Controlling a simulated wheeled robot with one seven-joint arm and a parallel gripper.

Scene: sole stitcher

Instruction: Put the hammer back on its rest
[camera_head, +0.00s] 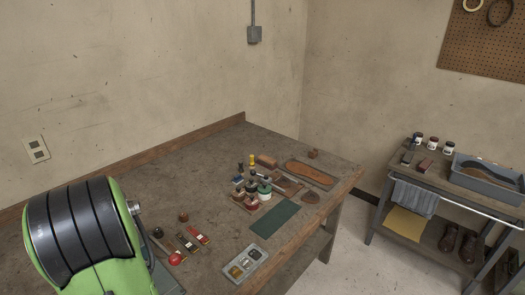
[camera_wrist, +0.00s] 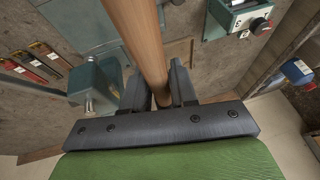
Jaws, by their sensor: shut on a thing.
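In the wrist view my gripper (camera_wrist: 161,88) is shut on a round wooden handle (camera_wrist: 145,38), which I take to be the hammer's. The handle runs up from between the black fingers and leaves the top of the picture. The hammer's head is not in sight. In the head view a green and black part of my arm covers the lower left, and neither my gripper nor the hammer shows there. I cannot pick out the hammer's rest for certain in either view.
A green metal fixture (camera_wrist: 95,82) is close left of my fingers. A side table (camera_head: 440,184) stands right, across open floor.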

